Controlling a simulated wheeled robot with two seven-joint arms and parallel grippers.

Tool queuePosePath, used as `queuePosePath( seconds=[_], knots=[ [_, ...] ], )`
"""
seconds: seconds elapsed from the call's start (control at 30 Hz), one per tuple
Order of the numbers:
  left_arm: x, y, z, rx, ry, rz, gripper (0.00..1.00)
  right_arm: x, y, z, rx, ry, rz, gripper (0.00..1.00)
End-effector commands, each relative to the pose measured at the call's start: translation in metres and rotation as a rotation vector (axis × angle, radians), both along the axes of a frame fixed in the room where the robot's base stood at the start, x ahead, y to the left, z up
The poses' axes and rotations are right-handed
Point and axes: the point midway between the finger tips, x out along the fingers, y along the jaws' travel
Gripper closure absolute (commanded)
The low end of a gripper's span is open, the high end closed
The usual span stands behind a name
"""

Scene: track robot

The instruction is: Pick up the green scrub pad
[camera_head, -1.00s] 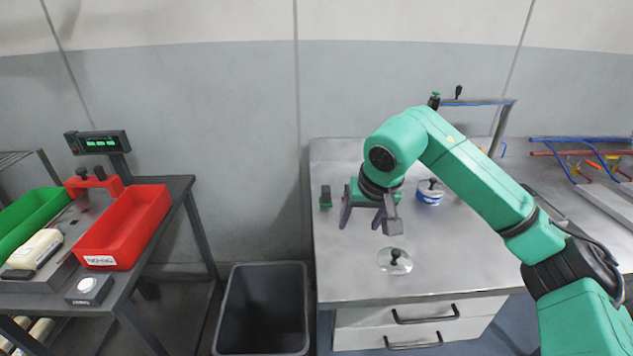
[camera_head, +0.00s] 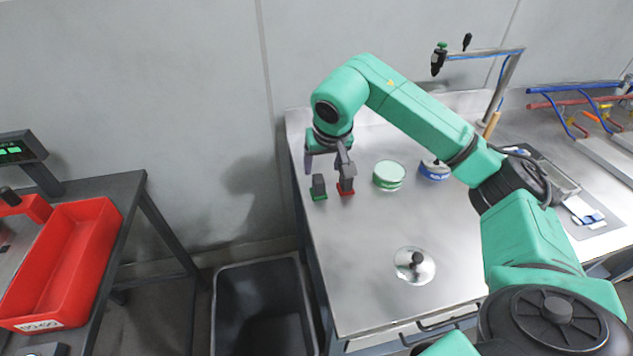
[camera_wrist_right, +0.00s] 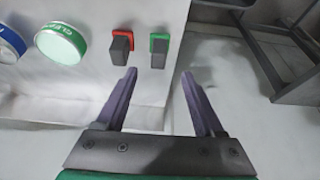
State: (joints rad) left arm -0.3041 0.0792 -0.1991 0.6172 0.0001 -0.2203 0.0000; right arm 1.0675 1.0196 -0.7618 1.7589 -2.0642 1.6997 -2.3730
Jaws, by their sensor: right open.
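The green scrub pad (camera_head: 319,188) has a thin green base with a dark grey block handle on top. It stands near the left edge of the steel worktop (camera_head: 365,245). In the right wrist view the green scrub pad (camera_wrist_right: 159,50) shows just beyond the fingertips, in line with the gap. My right gripper (camera_head: 327,166) is open and empty, near and behind the pad in the head view. Its two fingers also show in the right wrist view (camera_wrist_right: 158,75), spread apart. My left gripper does not show.
A similar red pad (camera_head: 346,188) stands close beside the green one. A green-lidded tin (camera_head: 389,175) and a blue-white tin (camera_head: 434,170) stand to the right. A round glass lid (camera_head: 414,266) lies nearer. A dark bin (camera_head: 265,305) stands left of the worktop.

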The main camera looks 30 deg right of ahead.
Motion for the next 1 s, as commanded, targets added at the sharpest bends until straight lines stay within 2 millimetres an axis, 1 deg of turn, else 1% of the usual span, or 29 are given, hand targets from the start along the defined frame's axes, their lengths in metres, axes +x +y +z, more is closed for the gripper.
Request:
queuePosePath(
  seconds=[0.03,0.1,0.2,0.27,0.37,0.4,0.5,0.6,0.77,0.8,0.87,0.9,0.93,0.97,1.0],
  knots=[
    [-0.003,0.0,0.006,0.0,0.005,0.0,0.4,0.004,-0.001,-0.01,0.001,0.007,-0.001,0.3],
    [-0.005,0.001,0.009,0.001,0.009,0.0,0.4,0.011,-0.003,-0.025,0.0,0.005,0.0,0.3],
    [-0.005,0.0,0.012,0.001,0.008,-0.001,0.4,0.017,-0.004,-0.039,0.001,0.003,0.0,0.3],
    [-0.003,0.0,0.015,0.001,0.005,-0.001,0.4,0.02,-0.005,-0.045,0.002,0.003,-0.001,0.3],
    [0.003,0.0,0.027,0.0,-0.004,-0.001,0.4,0.03,-0.009,-0.056,0.003,0.005,-0.001,0.3],
    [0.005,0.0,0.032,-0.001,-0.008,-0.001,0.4,0.035,-0.011,-0.063,0.002,0.006,-0.002,0.3],
    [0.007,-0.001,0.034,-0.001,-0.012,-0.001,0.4,0.042,-0.013,-0.081,0.001,0.004,-0.001,0.3],
    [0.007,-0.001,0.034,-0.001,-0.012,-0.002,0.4,0.045,-0.014,-0.088,0.001,0.001,0.0,0.3],
    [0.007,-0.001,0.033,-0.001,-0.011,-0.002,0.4,0.045,-0.014,-0.089,0.0,0.0,0.001,0.3],
    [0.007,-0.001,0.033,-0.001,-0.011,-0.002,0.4,0.045,-0.014,-0.088,0.0,0.0,0.0,0.45],
    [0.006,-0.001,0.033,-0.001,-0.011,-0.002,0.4,0.045,-0.014,-0.088,0.001,0.0,0.0,0.68],
    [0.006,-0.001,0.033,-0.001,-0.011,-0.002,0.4,0.045,-0.014,-0.088,0.001,0.0,0.0,0.84],
    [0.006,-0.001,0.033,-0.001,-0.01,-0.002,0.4,0.045,-0.014,-0.088,0.001,0.0,0.0,0.95],
    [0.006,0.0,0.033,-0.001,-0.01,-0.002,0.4,0.045,-0.014,-0.088,0.001,0.0,0.0,1.0],
    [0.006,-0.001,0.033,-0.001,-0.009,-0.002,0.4,0.045,-0.014,-0.088,0.001,0.0,0.0,1.0]
  ],
)
